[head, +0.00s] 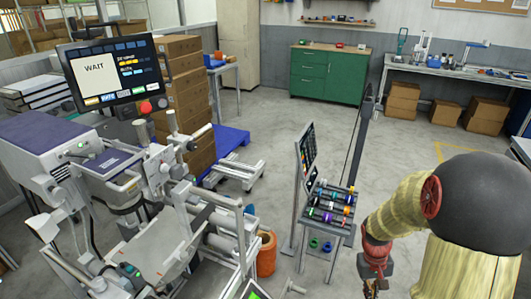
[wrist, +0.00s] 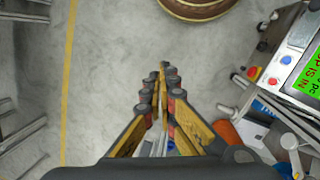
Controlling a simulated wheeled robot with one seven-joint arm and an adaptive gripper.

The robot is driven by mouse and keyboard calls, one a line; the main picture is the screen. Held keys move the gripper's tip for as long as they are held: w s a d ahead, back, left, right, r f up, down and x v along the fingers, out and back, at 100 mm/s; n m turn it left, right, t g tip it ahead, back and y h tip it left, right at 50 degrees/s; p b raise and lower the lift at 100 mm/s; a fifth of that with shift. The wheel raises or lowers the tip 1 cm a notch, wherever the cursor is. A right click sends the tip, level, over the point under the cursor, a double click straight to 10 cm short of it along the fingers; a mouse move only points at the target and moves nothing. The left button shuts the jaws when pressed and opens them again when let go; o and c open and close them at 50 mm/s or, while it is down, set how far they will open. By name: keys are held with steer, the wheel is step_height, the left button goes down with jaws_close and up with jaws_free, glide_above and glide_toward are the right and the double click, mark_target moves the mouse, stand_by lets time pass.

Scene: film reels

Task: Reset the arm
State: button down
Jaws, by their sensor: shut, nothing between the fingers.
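My gripper (wrist: 163,68) points down over bare floor in the wrist view. Its dark and yellow fingers meet at the tips, with nothing held between them. In the head view my arm comes in at the right, and the wrist hangs low near the bottom edge, right of the small rack (head: 331,212). The gripper's fingers are mostly cut off there. The rack carries several coloured rolls and stands apart from my arm.
A large machine (head: 110,168) with a "WAIT" screen (head: 113,73) fills the left. An orange bin (head: 266,254) stands beside it; it also shows in the wrist view (wrist: 228,135). A green cabinet (head: 328,74) and workbench (head: 450,70) stand behind.

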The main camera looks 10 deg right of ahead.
steer(key=s+a+r+t+p, duration=0.1)
steer(key=s+a+r+t, duration=0.1)
steer(key=a+r, duration=0.5)
steer(key=s+a+r+n+t+p, duration=0.1)
steer(key=s+a+r+t, duration=0.2)
steer(key=r, duration=1)
steer(key=s+a+r+n+t+y+p, duration=0.1)
steer(key=s+a+r+t, duration=0.1)
steer(key=a+r, duration=0.8)
steer(key=shift+s+a, duration=0.3)
steer(key=shift+s, duration=0.6)
